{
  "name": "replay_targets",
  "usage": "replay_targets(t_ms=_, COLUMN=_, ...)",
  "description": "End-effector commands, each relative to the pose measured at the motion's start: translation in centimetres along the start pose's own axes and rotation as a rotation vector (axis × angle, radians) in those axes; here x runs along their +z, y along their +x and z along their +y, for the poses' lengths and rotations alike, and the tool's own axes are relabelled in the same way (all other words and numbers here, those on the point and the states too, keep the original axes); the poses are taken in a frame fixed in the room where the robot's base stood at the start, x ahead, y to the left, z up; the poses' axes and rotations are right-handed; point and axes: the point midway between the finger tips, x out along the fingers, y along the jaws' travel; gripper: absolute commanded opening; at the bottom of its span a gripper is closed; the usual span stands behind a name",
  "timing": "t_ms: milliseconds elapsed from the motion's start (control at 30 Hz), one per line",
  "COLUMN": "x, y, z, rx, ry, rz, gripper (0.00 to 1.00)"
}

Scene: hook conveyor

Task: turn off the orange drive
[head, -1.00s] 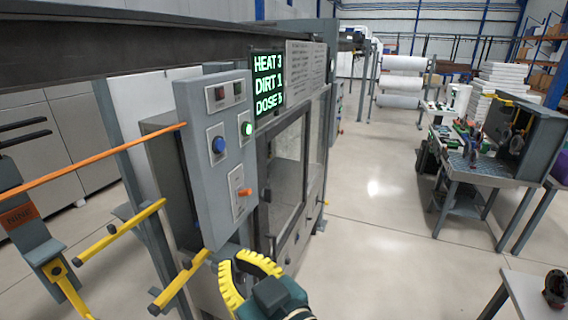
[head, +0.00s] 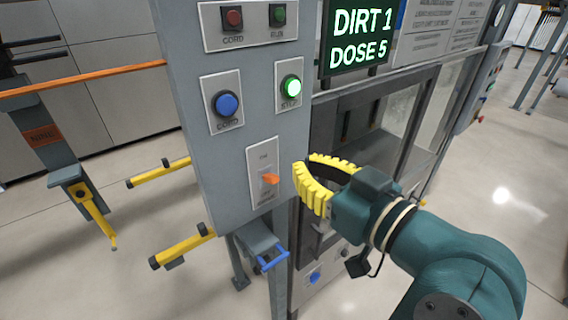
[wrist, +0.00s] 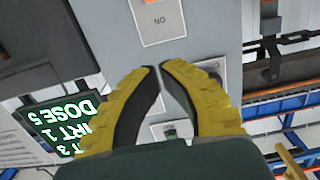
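The orange switch lever (head: 270,179) sticks out from a pale plate (head: 263,155) low on the grey control panel (head: 240,160). The plate has small lettering above and below the lever, hard to read. I cannot tell whether the lever is up or down. In the wrist view, turned over, the plate (wrist: 160,25) is at the top with an ON label, and a bit of the lever (wrist: 152,2) shows at the edge. My gripper (head: 304,162) with yellow fingers is just right of the lever, apart from it. Its fingertips (wrist: 160,68) meet, holding nothing.
Above the lever are a blue button (head: 227,104), a lit green button (head: 291,88), and red and dark green buttons. A display (head: 360,35) reads DIRT 1, DOSE 5. Yellow bars (head: 180,246) stick out left of the panel. A blue handle (head: 272,260) is below it.

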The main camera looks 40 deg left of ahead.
Motion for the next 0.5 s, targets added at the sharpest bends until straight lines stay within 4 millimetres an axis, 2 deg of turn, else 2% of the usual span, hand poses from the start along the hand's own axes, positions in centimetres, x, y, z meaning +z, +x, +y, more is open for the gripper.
replay_targets(t_ms=167, x=-0.1, y=0.9, z=0.0, rx=-0.002, ry=0.001, rz=-0.001, gripper=0.00)
replay_targets(t_ms=267, x=-0.1, y=2.6, z=-0.1, rx=-0.004, ry=0.002, rz=-0.001, gripper=0.00)
replay_targets(t_ms=500, x=-0.2, y=7.8, z=-0.1, rx=-0.004, ry=0.003, rz=-0.001, gripper=0.00)
